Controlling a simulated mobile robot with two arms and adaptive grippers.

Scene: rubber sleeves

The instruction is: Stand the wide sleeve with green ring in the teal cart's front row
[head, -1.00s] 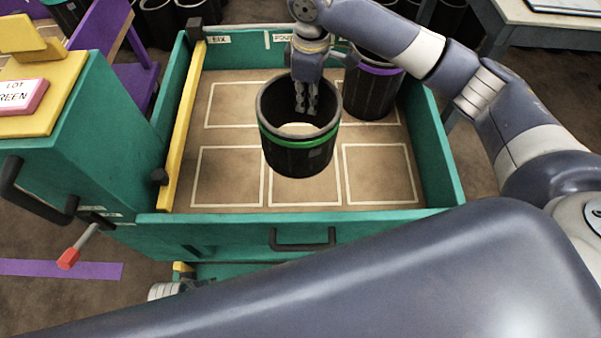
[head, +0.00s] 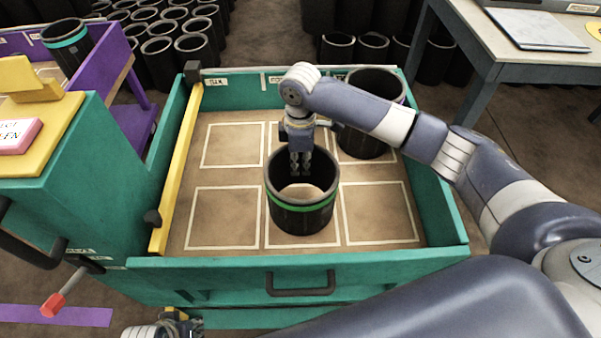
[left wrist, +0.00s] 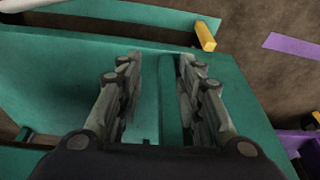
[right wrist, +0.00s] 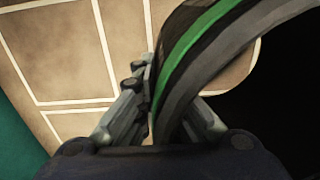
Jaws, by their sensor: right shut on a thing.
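The wide black sleeve with the green ring (head: 302,214) is upright in the teal cart (head: 215,265), over the middle cell of the front row. I cannot tell whether its base touches the cart floor. My right gripper (head: 300,168) is shut on the sleeve's far wall; the green ring and wall (right wrist: 195,45) pass between its fingers in the right wrist view. My left gripper (left wrist: 160,95) is open and empty, low by the cart's teal front; in the head view only part of that arm shows at the bottom.
Another wide black sleeve (head: 362,145) stands in the back right cell, partly hidden by my right arm. The front left cell (head: 225,217) and front right cell (head: 378,212) are empty. A yellow bar (head: 178,170) runs along the cart's left side.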

